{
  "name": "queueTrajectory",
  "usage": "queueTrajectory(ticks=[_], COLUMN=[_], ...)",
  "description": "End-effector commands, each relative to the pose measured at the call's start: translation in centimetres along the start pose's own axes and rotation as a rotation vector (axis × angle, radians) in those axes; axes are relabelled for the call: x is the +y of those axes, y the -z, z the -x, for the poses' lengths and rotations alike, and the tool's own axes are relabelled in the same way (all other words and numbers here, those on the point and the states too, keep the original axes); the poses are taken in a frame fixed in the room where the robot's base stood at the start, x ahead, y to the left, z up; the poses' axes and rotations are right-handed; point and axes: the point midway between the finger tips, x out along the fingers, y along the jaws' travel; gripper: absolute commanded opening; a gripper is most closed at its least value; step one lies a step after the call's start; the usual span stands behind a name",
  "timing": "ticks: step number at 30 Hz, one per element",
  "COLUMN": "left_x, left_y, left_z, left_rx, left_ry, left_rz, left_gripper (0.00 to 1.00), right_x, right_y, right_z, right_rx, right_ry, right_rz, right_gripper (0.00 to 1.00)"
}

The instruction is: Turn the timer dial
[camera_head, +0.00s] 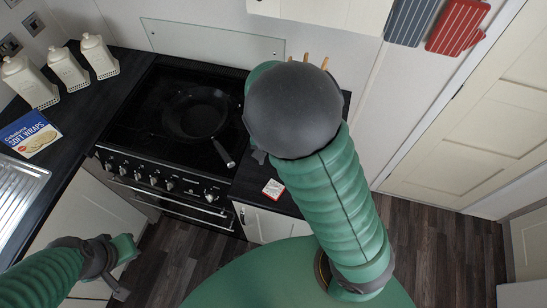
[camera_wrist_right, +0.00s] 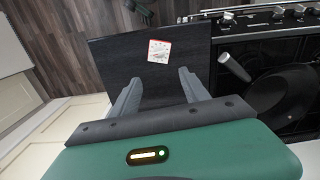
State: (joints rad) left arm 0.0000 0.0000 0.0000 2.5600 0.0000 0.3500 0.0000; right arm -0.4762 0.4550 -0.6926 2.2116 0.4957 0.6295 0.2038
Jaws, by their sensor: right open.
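A small white square with a red border (camera_head: 273,188) lies on the dark counter right of the stove; it also shows in the right wrist view (camera_wrist_right: 159,50). I cannot tell whether it is the timer. The stove's front panel carries a row of dials (camera_head: 154,180); no timer dial can be told apart. My right gripper (camera_wrist_right: 160,76) is open and empty above the counter, its fingers pointing toward the square, apart from it. In the head view my right arm mostly hides it. My left gripper (camera_head: 118,268) is low at the left, its fingers unclear.
A black pan (camera_head: 198,115) sits on the stove (camera_head: 150,105), its handle reaching toward the front right. A sink drainer (camera_head: 18,190) lies nearer. Floor is clear at right.

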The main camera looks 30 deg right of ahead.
Motion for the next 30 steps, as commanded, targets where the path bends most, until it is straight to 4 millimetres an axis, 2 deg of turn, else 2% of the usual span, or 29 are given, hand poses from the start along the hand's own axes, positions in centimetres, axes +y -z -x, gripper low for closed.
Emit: queueTrajectory(ticks=[6, 11, 14, 24, 30], left_x=[0.0, 0.0, 0.0, 0.0, 0.0], left_y=[0.3, 0.3, 0.2, 0.2, 0.2], left_z=[1.4, 1.1, 0.9, 0.8, 1.0], left_rx=[0.000, 0.000, 0.000, 0.000, 0.000], left_ry=[0.000, 0.000, 0.000, 0.000, 0.000], left_rz=[0.000, 0.000, 0.000, 0.000, 0.000], left_gripper=[0.00, 0.00, 0.00, 0.00, 0.00], right_x=[0.3, 0.2, 0.3, 0.3, 0.3], right_y=[0.1, 0.1, 0.1, 0.1, 0.1], right_z=[0.4, -1.3, -3.4, -12.2, -15.8], right_rx=[-0.002, -0.002, -0.004, -0.004, -0.002], right_ry=[0.000, -0.002, -0.004, -0.002, -0.001], right_rz=[-0.001, 0.003, 0.000, 0.000, 0.001], right_gripper=[0.54, 0.54, 0.54, 0.54, 0.54])
